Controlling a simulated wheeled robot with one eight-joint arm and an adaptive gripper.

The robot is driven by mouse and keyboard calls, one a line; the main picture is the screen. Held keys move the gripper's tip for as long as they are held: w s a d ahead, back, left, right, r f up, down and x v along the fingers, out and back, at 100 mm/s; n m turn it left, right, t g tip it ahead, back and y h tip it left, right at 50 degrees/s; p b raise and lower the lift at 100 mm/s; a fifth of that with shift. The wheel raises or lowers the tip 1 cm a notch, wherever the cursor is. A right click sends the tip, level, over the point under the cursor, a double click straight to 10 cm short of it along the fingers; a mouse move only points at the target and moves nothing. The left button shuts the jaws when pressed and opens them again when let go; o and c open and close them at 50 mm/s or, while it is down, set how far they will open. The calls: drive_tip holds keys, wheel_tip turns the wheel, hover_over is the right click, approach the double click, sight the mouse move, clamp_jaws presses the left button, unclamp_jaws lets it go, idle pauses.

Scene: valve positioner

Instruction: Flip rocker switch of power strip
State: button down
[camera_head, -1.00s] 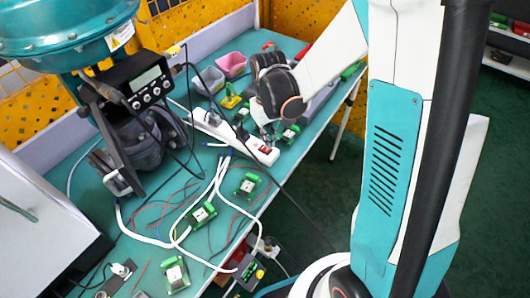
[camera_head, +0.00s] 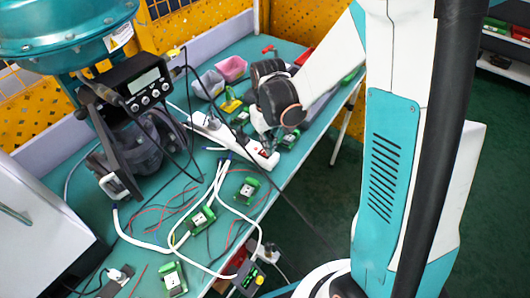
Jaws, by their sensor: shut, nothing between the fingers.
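The white power strip (camera_head: 208,126) lies on the teal table, running from upper left to lower right. Its red rocker switch (camera_head: 264,154) sits near its lower right end and is partly hidden by my gripper. My gripper (camera_head: 266,146) is shut and empty, its tips pointing down at the switch end of the strip. I cannot tell whether the tips touch the switch or hover over it. Which way the rocker is tilted is too small to see.
The teal valve actuator (camera_head: 70,35) with its positioner box (camera_head: 143,88) stands at the left. Green terminal modules (camera_head: 201,218) and loose cables cover the front table. A grey cabinet (camera_head: 40,225) is at lower left.

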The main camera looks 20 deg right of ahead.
drive_tip(key=shift+f+b, duration=0.85)
drive_tip(key=shift+f, duration=0.15)
idle(1.1)
drive_tip(key=shift+r, duration=0.1)
drive_tip(key=shift+r+p, duration=2.45)
drive_tip(key=shift+r, duration=0.95)
drive_tip(key=shift+r, duration=0.1)
drive_tip(key=s+r+m+t, duration=0.1)
drive_tip(key=s+r+t, duration=0.6)
drive_tip(key=s+r, duration=0.8)
wheel_tip(320, 180, up, 2)
drive_tip(key=shift+r, duration=0.1)
